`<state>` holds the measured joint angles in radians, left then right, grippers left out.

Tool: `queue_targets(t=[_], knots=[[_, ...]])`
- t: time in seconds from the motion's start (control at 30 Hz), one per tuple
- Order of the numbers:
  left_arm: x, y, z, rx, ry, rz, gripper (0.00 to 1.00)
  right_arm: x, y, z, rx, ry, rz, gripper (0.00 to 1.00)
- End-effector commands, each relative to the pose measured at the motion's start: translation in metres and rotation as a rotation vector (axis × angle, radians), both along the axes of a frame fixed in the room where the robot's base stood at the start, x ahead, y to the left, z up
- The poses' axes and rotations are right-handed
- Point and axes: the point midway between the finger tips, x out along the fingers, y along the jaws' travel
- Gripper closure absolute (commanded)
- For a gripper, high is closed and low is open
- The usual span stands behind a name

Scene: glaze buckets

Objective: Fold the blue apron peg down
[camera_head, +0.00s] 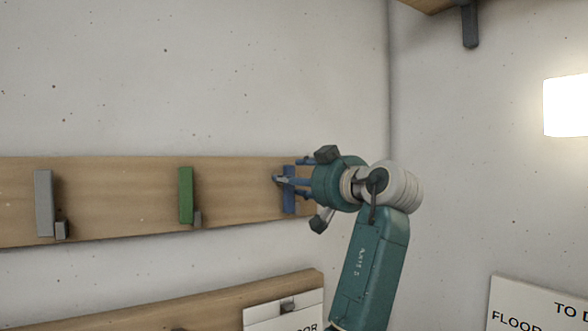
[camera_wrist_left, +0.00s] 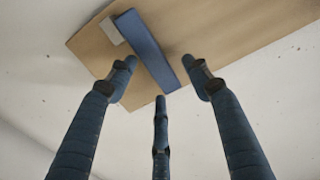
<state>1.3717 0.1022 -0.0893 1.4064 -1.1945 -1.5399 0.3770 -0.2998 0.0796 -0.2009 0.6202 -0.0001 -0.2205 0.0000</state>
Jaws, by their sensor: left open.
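The blue apron peg (camera_head: 289,204) is a flat upright bar near the right end of the upper wooden rail, partly hidden behind my fingers in the head view. My left gripper (camera_head: 284,181) is in front of it with its fingers pointing at the rail. In the left wrist view the blue peg (camera_wrist_left: 149,50) runs slanted along the board beside a small grey block (camera_wrist_left: 112,31). The three fingers of the left gripper (camera_wrist_left: 160,74) are spread around the lower part of the peg, with nothing held. Whether any fingertip touches it I cannot tell. My right gripper is not in view.
A green peg (camera_head: 185,195) and a grey peg (camera_head: 43,203) stand upright farther left on the wooden rail (camera_head: 120,197). A lower board (camera_head: 200,309) carries a white sign (camera_head: 285,313). Another sign (camera_head: 540,305) and a lit lamp (camera_head: 566,106) are at right.

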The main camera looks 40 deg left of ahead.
Motion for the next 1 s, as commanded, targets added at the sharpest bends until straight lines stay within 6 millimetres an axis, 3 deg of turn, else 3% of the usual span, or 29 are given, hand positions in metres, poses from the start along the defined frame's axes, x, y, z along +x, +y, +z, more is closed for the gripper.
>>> queue_targets(t=[0.17, 0.43, 0.7, 1.0], knots=[[0.0037, 0.0107, 0.0007, 0.001, 0.000, -0.002, 0.50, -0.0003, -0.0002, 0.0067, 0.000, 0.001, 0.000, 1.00], [0.0040, 0.0118, -0.0006, 0.001, 0.000, -0.002, 0.50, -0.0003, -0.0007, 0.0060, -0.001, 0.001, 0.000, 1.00], [0.0040, 0.0117, -0.0004, 0.001, 0.000, -0.001, 1.00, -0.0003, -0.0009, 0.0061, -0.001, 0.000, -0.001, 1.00], [0.0044, 0.0102, -0.0036, 0.019, -0.005, -0.001, 1.00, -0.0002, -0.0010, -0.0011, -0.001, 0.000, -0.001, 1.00]])
